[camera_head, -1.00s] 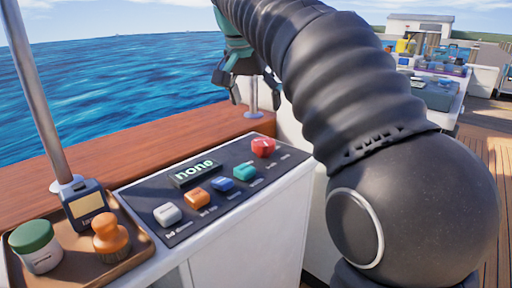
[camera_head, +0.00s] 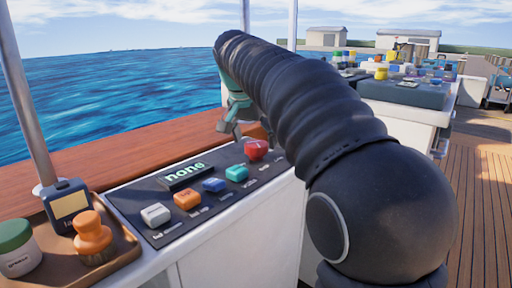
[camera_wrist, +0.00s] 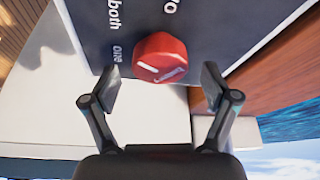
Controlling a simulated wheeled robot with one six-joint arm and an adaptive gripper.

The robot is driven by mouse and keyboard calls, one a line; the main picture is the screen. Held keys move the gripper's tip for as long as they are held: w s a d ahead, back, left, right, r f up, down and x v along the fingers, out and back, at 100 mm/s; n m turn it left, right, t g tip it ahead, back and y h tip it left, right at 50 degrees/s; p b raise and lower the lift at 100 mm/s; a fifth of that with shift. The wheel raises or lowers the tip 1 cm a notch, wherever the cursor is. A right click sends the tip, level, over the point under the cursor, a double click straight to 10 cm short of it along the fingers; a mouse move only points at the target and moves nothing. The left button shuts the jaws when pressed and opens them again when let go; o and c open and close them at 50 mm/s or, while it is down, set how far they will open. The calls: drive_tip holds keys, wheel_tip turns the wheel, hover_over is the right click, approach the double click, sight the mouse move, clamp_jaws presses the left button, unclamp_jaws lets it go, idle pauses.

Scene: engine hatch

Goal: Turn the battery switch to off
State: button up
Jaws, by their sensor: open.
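The red knob (camera_head: 256,150) sits at the far right end of a dark panel (camera_head: 150,193). In the wrist view the red knob (camera_wrist: 160,55) is faceted, with white marks on its face. Printed words beside it include "both" and "one"; another is cut off. Which position it points to is not clear. My gripper (camera_head: 243,128) is just behind and above the knob in the head view. In the wrist view my gripper (camera_wrist: 162,86) is open, one fingertip on each side of the knob's near edge, with gaps and nothing held.
The panel also has white (camera_head: 156,215), orange (camera_head: 187,199), blue (camera_head: 213,185) and teal (camera_head: 236,173) knobs and a "none" display (camera_head: 185,175). A brown tray (camera_head: 125,245) holds a jar, a meter and an orange-handled object. A metal post (camera_head: 25,100) stands at left.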

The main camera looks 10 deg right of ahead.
drive_tip(key=shift+x, duration=0.75)
drive_tip(key=c, duration=1.2)
drive_tip(key=shift+o, duration=0.2)
